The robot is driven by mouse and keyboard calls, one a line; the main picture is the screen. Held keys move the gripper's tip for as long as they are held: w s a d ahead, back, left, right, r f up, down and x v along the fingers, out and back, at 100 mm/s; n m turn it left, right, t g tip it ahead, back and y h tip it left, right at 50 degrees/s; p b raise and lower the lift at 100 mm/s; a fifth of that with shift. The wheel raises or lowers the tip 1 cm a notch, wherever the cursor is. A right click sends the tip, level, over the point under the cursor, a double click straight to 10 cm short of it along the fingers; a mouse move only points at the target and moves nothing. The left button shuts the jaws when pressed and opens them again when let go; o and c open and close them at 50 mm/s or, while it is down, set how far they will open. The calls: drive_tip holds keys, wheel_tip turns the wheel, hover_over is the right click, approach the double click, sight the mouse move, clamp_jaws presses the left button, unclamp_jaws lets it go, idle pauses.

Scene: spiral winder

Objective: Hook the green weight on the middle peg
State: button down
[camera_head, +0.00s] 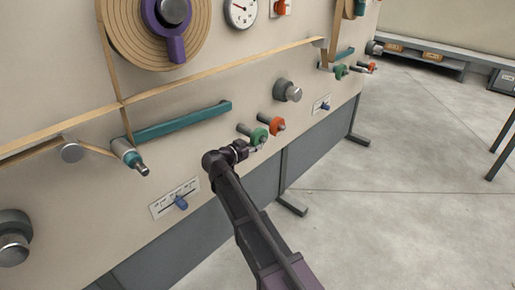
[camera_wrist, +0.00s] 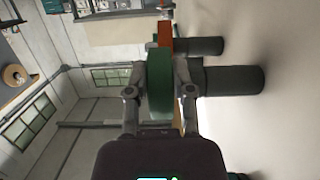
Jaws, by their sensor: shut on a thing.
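The green weight (camera_head: 260,136) is a round disc on the beige machine panel, in front of a short dark peg (camera_head: 243,129). In the wrist view the green weight (camera_wrist: 158,84) stands between both fingers of my gripper (camera_wrist: 159,92), which is shut on it. The dark peg (camera_wrist: 230,80) lies in line with the weight on its right side; I cannot tell whether the weight is still around it. In the head view my gripper (camera_head: 252,149) reaches the weight from below. I cannot make out which peg is the middle peg.
An orange weight (camera_head: 278,124) sits close beside the green one, on its own dark peg (camera_wrist: 200,46). A teal arm (camera_head: 180,121) with a roller (camera_head: 130,154) lies to the left.

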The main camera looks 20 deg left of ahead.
drive_tip(key=shift+w+a+f, duration=0.15)
drive_tip(key=shift+a, duration=0.25)
drive_tip(key=shift+c, duration=2)
unclamp_jaws()
